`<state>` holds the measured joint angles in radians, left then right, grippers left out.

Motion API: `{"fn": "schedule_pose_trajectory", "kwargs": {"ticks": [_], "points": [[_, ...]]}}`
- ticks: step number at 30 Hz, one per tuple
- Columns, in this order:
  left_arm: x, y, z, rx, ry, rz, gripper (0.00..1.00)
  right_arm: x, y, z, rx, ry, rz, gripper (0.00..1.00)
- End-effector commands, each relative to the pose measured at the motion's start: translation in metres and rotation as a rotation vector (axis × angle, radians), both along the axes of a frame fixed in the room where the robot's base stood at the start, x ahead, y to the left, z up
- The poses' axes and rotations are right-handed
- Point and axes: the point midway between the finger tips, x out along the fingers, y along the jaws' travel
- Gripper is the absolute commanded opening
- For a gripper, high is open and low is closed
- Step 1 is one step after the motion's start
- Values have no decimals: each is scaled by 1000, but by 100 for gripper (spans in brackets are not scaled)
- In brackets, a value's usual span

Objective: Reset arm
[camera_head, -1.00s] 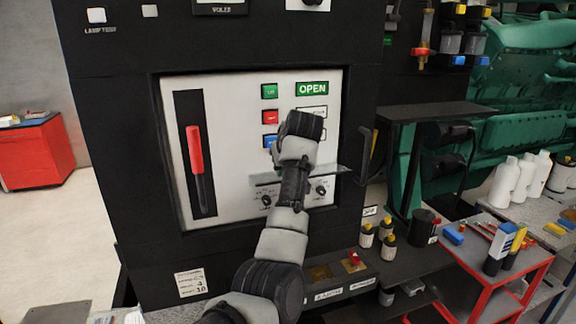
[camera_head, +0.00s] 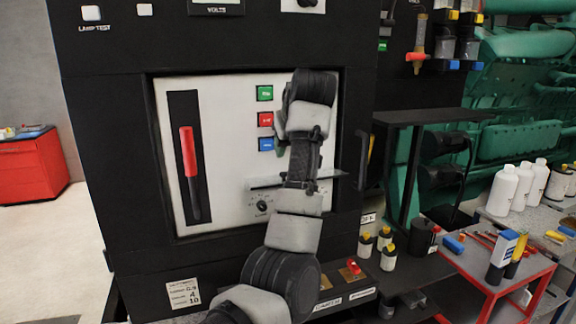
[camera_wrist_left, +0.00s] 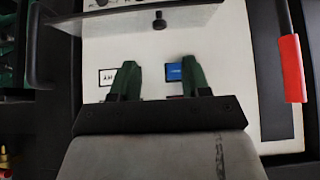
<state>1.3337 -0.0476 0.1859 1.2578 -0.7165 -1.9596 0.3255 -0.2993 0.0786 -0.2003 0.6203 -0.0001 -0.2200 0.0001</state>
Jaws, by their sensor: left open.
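My left arm rises from the bottom of the head view in front of a white breaker panel (camera_head: 222,120) set in a black cabinet. My left gripper (camera_head: 284,145) is mostly hidden behind its own wrist, in front of the panel. In the left wrist view its two green fingers (camera_wrist_left: 159,78) are apart with nothing between them. A blue button (camera_wrist_left: 173,72) shows beside one finger, and a small white label plate (camera_wrist_left: 106,76) beside the other. I cannot tell the gap to the panel. My right gripper is not in view.
A red lever (camera_head: 189,152) is on the panel's left. Green (camera_head: 265,93) and red (camera_head: 265,119) buttons sit left of my wrist. A black cabinet handle (camera_head: 363,160) stands out at right. A red cart (camera_head: 520,285) holds small items.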

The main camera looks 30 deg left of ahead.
Motion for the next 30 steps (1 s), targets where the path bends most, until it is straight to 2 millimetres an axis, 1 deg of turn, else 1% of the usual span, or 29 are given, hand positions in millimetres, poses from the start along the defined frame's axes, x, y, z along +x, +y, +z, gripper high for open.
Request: {"fn": "schedule_pose_trajectory", "kwargs": {"ticks": [1,6,18,20,23,26,27,29,30], "points": [[-1,-2,2,1,-1,0,47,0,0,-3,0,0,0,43],[-4,-4,7,0,2,0,47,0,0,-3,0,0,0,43],[-3,-4,7,0,2,0,47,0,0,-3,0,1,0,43],[-3,-4,3,1,4,-2,47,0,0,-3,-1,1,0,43],[-2,-3,-18,9,18,-18,47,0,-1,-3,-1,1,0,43],[-3,-2,-61,25,46,-52,47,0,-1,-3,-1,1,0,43],[-5,-1,-81,35,58,-70,47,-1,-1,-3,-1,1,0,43],[-10,-2,-115,49,80,-105,47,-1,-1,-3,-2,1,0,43],[-15,-3,-137,57,91,-130,47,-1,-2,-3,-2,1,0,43]]}}
